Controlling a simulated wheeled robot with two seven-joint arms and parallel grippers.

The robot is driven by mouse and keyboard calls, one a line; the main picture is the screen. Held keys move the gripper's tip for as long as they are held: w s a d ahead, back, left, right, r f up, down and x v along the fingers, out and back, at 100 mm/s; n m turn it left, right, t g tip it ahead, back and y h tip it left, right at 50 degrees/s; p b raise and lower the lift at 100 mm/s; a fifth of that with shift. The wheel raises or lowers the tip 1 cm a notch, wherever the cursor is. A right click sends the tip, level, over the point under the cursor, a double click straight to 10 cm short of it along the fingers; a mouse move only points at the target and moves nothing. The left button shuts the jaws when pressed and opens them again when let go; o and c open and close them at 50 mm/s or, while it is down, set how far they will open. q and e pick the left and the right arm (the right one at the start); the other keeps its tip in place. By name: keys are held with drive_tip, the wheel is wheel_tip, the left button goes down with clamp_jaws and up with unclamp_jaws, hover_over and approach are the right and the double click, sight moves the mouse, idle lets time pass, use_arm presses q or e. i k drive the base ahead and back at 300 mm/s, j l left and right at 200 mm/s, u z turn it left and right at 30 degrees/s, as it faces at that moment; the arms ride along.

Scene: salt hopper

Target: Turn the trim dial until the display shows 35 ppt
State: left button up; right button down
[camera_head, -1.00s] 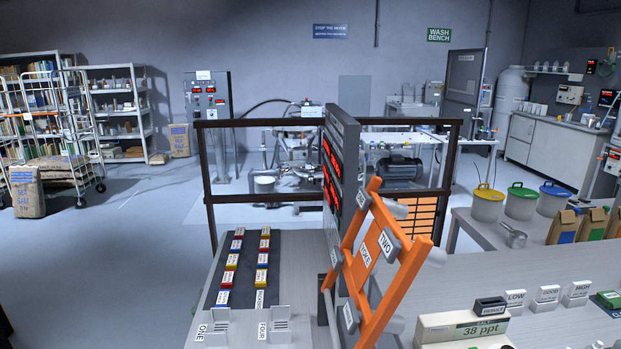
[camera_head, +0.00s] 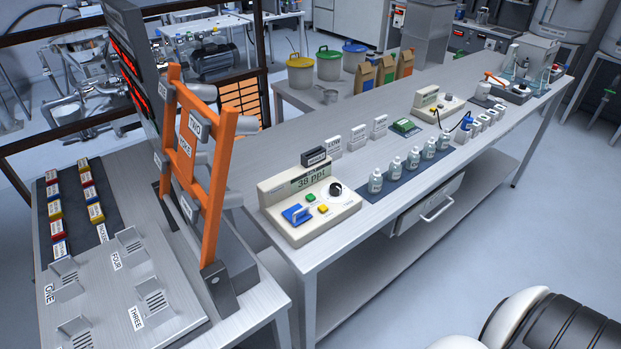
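The cream salt meter (camera_head: 305,208) stands on the near left end of the long bench. Its display (camera_head: 312,182) reads 38 ppt. A round black dial with a light pointer mark (camera_head: 335,190) sits on its right side; I cannot read a label on it. A blue part (camera_head: 297,214), a green button (camera_head: 311,197) and a yellow button (camera_head: 323,209) are also on its face. Neither of my grippers is in view, and nothing touches the meter.
An orange ladder-like frame (camera_head: 212,195) with grey cylinders stands left of the meter. Several small bottles (camera_head: 414,160) stand on a dark mat to its right. LOW, GOOD and HIGH blocks (camera_head: 357,136) stand behind. A second cream instrument (camera_head: 437,102) is further along. The bench front before the meter is clear.

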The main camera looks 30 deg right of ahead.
sight(336, 189)
drive_tip(key=z, duration=1.25)
